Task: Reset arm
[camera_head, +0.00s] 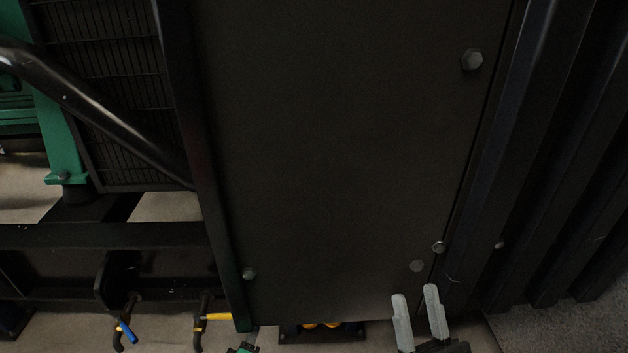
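My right gripper (415,295) shows at the bottom, right of centre. Its two pale grey fingers stand apart with nothing between them, so it is open and empty. Its fingertips show in front of the lower edge of a large dark panel (340,150); I cannot tell whether they touch it. Most of the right arm is below the picture. I cannot make out my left gripper in this view.
The bolted panel fills the middle. Dark ribbed uprights (560,150) stand at the right. A mesh guard (105,85), a black pipe (95,110) and a green frame (62,160) are at the left. Hooked rods, one with a blue grip (127,331), are below.

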